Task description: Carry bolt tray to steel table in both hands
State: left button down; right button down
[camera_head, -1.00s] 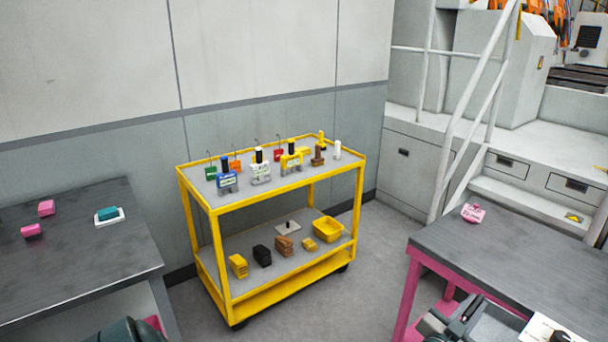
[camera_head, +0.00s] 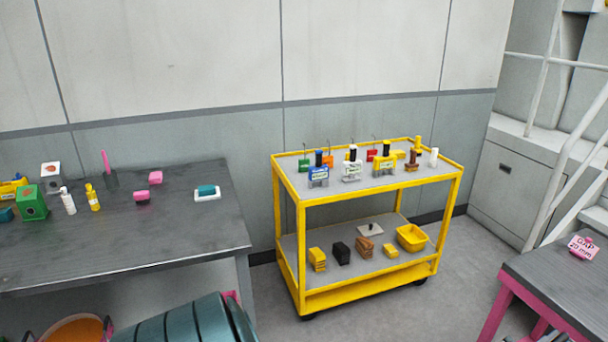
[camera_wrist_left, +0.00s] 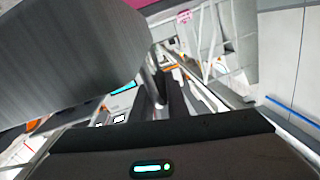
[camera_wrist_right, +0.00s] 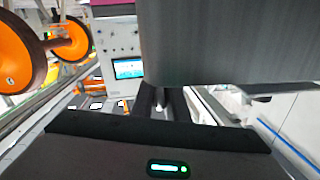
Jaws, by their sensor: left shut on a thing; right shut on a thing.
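Neither my grippers nor the bolt tray can be made out in the head view. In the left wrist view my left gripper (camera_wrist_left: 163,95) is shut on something. In the right wrist view my right gripper (camera_wrist_right: 160,103) is shut too. The held part is hard to make out; I take it to be the bolt tray. A large dark grey form fills much of both wrist views; I cannot tell what it is. A dark metal-topped table (camera_head: 120,240) stands at the left in the head view. Another, pink-legged table (camera_head: 570,285) stands at the lower right.
A yellow two-shelf cart (camera_head: 368,288) with small goods stands against the wall. The left table holds a green box (camera_head: 31,203), bottles and small blocks; its front part is bare. A teal ribbed object (camera_head: 190,325) is at the bottom edge. A pink sign (camera_head: 583,247) stands on the right table.

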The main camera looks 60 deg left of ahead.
aim_at(101, 244)
jog(key=u, duration=3.25)
jog(key=i+j, duration=0.1)
jog(key=i, duration=0.65)
jog(key=i+j, duration=0.15)
jog(key=i, duration=0.6)
